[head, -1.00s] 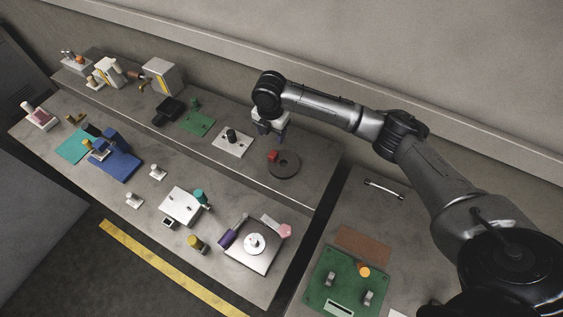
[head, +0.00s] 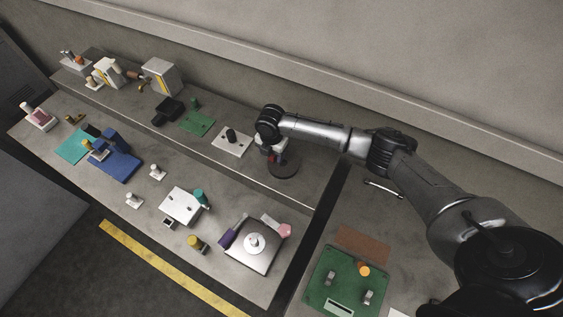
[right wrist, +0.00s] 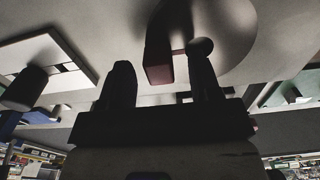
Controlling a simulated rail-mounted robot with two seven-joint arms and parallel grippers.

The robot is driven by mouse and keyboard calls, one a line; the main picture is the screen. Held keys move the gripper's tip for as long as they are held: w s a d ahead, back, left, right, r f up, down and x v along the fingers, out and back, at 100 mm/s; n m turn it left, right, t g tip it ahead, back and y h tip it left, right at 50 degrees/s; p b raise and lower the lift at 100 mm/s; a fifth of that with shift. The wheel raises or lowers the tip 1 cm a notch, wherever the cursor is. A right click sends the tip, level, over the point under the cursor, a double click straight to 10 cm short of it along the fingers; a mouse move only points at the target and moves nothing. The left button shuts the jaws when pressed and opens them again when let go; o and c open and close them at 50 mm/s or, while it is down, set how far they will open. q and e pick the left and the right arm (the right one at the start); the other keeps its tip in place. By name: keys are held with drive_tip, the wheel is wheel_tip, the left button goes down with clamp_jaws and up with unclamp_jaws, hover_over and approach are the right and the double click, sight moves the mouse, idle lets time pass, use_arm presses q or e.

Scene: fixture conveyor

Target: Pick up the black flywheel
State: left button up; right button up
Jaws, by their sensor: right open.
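The black flywheel (head: 287,171) is a dark disc lying flat near the right end of the raised shelf. A red block (head: 271,158) shows at its left edge. My right gripper (head: 277,155) is open and hangs right over the flywheel, hiding part of it. In the right wrist view the flywheel (right wrist: 225,28) is at the top, partly shadowed, with a small dark round knob (right wrist: 200,46) and the red block (right wrist: 158,63) close to the open right gripper (right wrist: 162,78). I cannot tell whether the fingers touch anything. My left gripper is not in view.
A white plate with a black peg (head: 231,140) lies left of the flywheel. A green board (head: 197,122) is further left. A metal plate with a white hub (head: 253,245) sits on the lower bench in front. The shelf's right edge is close to the flywheel.

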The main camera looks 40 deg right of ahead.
drive_tip(key=shift+f, duration=0.35)
drive_tip(key=shift+r, duration=0.1)
clamp_jaws()
